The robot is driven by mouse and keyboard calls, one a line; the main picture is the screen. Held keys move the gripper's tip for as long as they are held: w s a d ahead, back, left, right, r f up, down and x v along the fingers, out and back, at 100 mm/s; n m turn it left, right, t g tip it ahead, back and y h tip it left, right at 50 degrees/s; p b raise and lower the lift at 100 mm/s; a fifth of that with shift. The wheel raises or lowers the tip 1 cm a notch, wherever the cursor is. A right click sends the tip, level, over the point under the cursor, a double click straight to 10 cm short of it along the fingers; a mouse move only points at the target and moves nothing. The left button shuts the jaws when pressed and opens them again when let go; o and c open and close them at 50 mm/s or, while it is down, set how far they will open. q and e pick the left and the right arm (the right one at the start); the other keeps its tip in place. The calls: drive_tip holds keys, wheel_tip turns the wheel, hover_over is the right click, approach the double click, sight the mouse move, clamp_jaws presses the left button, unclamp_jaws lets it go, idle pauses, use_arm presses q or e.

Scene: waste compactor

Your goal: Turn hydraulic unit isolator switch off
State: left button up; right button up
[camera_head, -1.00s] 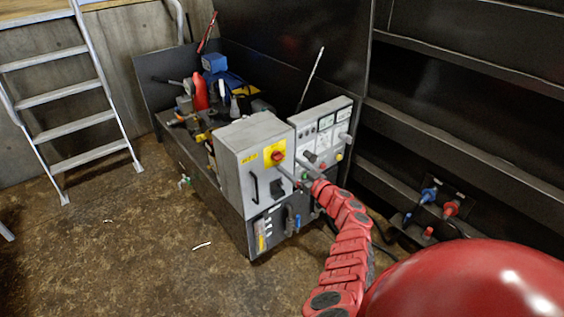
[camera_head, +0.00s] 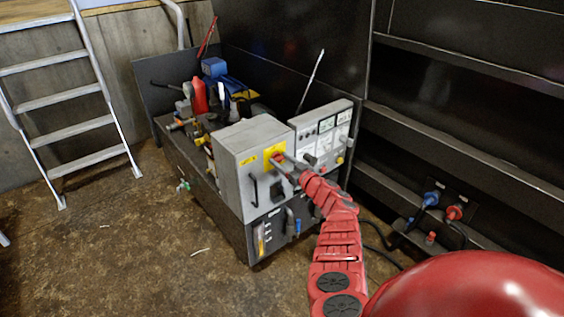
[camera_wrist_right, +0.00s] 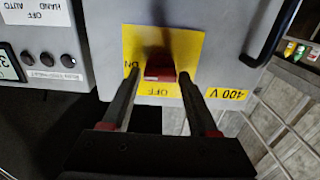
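The red isolator switch (camera_wrist_right: 160,70) sits on a yellow plate (camera_wrist_right: 190,50) marked ON and OFF, on the grey cabinet front. In the head view, the yellow plate (camera_head: 274,152) shows, with the switch largely covered by my gripper. My right gripper (camera_wrist_right: 158,78) is open, its two fingers on either side of the red handle with the tips close to it. Gaps still show beside the handle. In the head view, my right gripper (camera_head: 277,158) reaches the switch from the right. The left gripper is not in view.
A black cabinet handle (camera_head: 254,188) is just left of and below the switch. A panel of gauges and buttons (camera_head: 322,135) stands to the right. Blue and red plugs (camera_head: 430,198) are on the far right.

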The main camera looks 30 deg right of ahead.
clamp_jaws()
